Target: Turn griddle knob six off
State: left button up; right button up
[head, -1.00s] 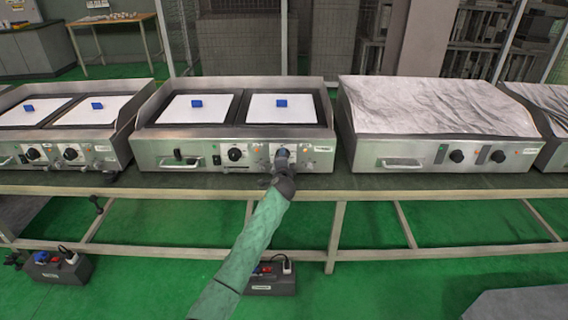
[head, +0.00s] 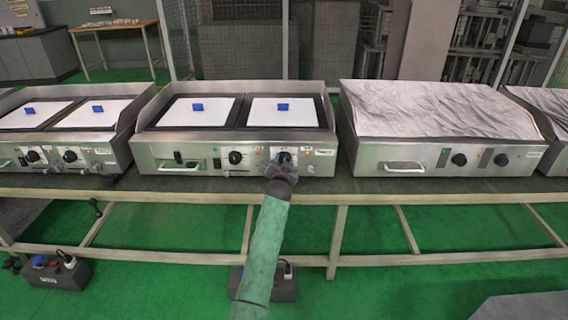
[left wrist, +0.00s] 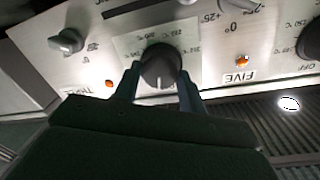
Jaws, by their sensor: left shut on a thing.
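A dark round knob (left wrist: 161,66) sits on the front panel of the middle griddle (head: 205,150). It lies between the two fingers of my left gripper (left wrist: 157,82), which is shut on it. A pale line on the knob points toward the bottom of the upside-down wrist view. In the head view my left gripper (head: 282,165) reaches up to the panel from below and partly covers the knob. A label reading FIVE (left wrist: 237,76) is right of the gripped knob in the wrist view. No SIX label is readable. My right gripper is not in view.
Another black knob (head: 235,157) is left of the gripped one. A small grey knob (left wrist: 66,41) and orange lamps share the panel. A covered griddle (head: 440,110) stands to the right, another griddle to the left. The bench edge (head: 400,193) runs below.

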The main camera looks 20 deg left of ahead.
pick_arm(q)
jog(key=n, duration=0.3)
jog(key=shift+f, duration=0.15)
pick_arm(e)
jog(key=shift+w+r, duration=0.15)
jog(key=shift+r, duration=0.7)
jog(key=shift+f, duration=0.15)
pick_arm(q)
jog(key=o, duration=1)
jog(key=shift+c, duration=0.2)
